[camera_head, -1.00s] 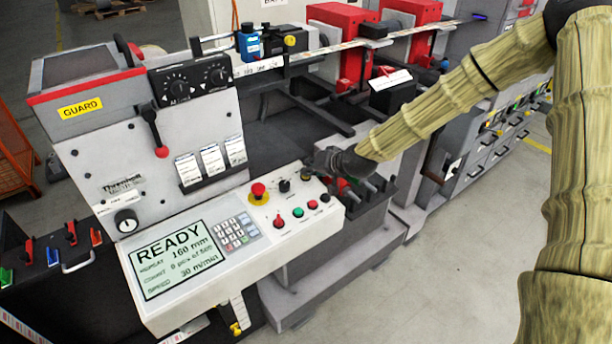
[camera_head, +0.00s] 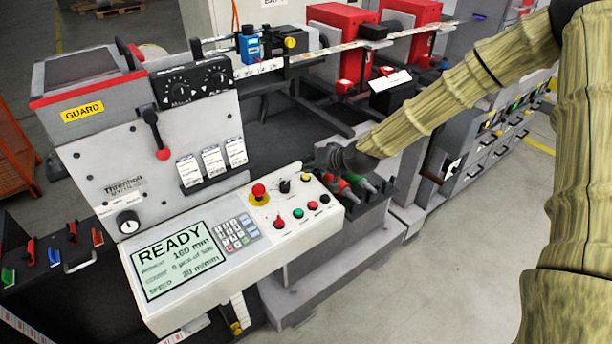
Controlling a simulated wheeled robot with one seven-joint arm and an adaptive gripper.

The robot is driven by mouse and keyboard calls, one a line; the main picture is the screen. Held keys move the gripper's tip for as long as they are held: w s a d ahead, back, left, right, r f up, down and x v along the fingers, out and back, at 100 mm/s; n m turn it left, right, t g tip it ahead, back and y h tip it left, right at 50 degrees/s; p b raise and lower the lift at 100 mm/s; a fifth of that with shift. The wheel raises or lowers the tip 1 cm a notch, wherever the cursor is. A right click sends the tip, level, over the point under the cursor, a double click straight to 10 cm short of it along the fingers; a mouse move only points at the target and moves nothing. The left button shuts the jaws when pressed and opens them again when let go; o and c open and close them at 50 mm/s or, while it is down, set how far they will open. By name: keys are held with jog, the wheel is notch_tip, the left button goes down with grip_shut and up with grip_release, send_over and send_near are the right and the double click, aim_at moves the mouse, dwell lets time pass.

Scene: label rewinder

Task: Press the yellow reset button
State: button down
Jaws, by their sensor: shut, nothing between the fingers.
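The small yellow button (camera_head: 306,177) is on the back right part of the light sloping control panel (camera_head: 190,308). It is uncovered, right of a black knob (camera_head: 285,187). My gripper (camera_head: 321,153), dark and shut with nothing in it, is just above and right of the yellow button in the picture. I see a gap between them; the height of the fingertips over the panel is hard to tell. The panel's screen (camera_head: 180,258) reads READY.
A red mushroom button on a yellow base (camera_head: 259,193) is left of the black knob. Red (camera_head: 279,224), green (camera_head: 298,213), red (camera_head: 312,204) and black (camera_head: 325,198) controls line the front. Red- and green-handled tools (camera_head: 343,186) stand in a dark holder (camera_head: 372,205) beside the panel.

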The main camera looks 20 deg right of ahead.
aim_at(311, 181)
jog(key=r+p, duration=0.2)
jog(key=r, duration=0.1)
jog(key=r+p, duration=0.1)
jog(key=r, duration=0.1)
jog(key=shift+s+d, duration=0.1)
jog(key=shift+s, duration=0.3)
dwell(0.8)
